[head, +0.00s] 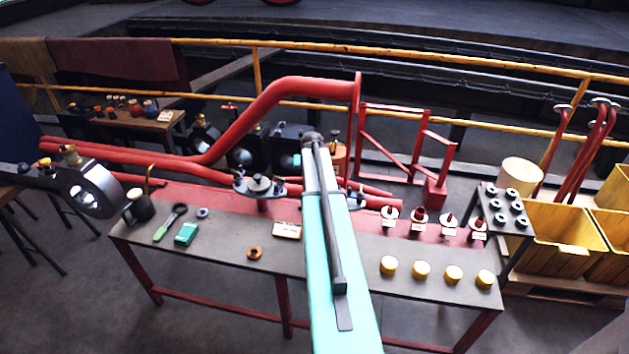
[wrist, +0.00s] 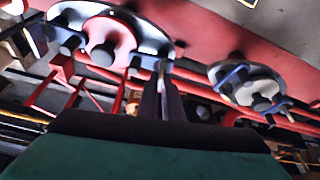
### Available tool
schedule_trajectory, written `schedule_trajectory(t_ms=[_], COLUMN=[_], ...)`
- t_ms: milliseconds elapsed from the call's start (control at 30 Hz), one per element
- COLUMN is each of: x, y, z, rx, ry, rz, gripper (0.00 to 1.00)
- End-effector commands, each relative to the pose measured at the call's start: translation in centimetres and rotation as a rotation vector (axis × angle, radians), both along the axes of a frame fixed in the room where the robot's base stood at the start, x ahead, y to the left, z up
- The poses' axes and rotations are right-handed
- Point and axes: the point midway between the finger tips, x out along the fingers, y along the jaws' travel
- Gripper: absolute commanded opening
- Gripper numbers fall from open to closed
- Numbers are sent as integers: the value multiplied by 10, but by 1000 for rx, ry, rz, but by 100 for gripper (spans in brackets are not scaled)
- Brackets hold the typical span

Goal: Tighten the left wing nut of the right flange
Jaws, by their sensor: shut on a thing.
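The right flange (head: 357,198) is partly hidden behind my arm in the head view. In the wrist view, which is turned over, it is the large pale disc (wrist: 90,14) at upper left, with a red hub and dark wing nuts. My gripper (wrist: 162,82) is shut at its edge, on the side facing the left flange, on the left wing nut. The nut is mostly hidden by the fingers; a small pale stud tip (wrist: 161,67) shows there. My gripper's fingers are hidden in the head view. The left flange (head: 260,186) also shows in the wrist view (wrist: 241,76), apart from my gripper.
The bench (head: 275,263) holds a black mug (head: 139,208), a teal box (head: 186,233), a copper ring (head: 254,253) and several yellow-topped cylinders (head: 421,270). Red pipes (head: 290,88) rise behind the flanges. A small stand (head: 487,217) with black rings is at right.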

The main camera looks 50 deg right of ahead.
Motion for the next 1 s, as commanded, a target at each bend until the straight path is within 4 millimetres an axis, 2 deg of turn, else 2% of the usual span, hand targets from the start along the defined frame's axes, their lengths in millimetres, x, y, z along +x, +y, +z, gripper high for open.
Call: schedule_trajectory(t_ms=[400,967,1000], x=[3,4,4], y=[4,6,6], z=[0,0,0], rx=[4,8,8], ry=[-2,-3,-3], rz=[-185,-214,-214], gripper=[0,0,11])
